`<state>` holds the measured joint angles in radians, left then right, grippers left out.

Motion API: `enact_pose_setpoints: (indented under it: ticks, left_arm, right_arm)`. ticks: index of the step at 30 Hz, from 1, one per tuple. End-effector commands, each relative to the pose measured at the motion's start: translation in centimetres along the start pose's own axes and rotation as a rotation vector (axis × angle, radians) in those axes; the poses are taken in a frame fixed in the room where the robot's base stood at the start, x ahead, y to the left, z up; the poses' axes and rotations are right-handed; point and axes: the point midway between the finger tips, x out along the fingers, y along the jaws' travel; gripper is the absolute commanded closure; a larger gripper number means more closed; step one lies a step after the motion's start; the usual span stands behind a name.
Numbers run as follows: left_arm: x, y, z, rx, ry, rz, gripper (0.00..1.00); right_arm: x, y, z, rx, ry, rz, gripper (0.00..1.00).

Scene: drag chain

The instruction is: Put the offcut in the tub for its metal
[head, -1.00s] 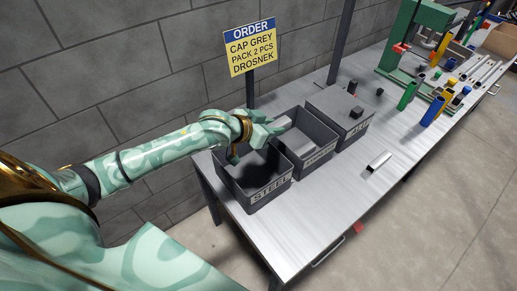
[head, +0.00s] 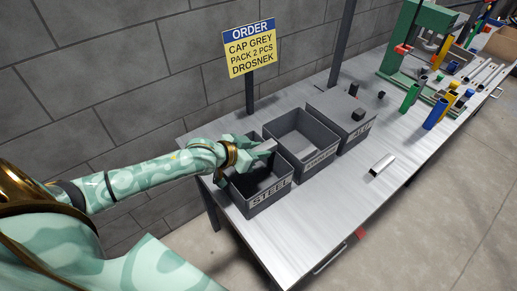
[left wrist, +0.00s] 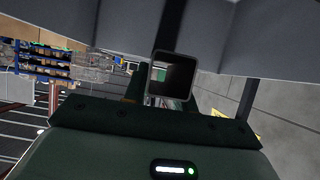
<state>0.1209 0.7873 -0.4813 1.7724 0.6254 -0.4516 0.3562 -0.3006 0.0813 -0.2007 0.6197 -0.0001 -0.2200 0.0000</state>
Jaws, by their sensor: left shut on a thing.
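My left gripper (head: 250,156) is shut on a grey square-tube offcut (head: 265,147). It holds the offcut over the back of the dark tub marked STEEL (head: 268,200), near the wall shared with the middle tub. The offcut's open square end shows in the left wrist view (left wrist: 173,77). The middle tub (head: 322,161) is open, and its label is too small to read surely. The third tub, marked ALU (head: 357,134), has a grey top with small dark pieces on it. My right gripper is not in view.
A short silver square tube (head: 381,165) lies on the metal bench (head: 330,215). A green press (head: 405,45) and several coloured tubes stand at the far right. The ORDER sign (head: 250,50) rises behind the tubs. The bench front is clear.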

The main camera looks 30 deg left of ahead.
Motion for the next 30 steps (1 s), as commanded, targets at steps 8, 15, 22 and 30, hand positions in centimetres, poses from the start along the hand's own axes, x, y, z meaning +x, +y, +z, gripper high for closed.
enact_pose_setpoints:
  ticks: [8,15,22,30]
  left_arm:
    - [0.1,0.0,0.1,0.0,0.0,0.0,0.51]
    - [-0.5,0.0,-0.5,0.002,0.0,0.0,0.51]
    - [-5.7,0.0,-0.5,0.002,-0.004,0.0,0.51]
    - [-10.9,0.0,-0.5,0.0,-0.002,0.0,0.51]
  right_arm:
    - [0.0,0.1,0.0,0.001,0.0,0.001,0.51]
    - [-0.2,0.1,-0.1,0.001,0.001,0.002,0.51]
    - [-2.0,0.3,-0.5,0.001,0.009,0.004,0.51]
    - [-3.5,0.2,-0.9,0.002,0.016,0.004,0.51]
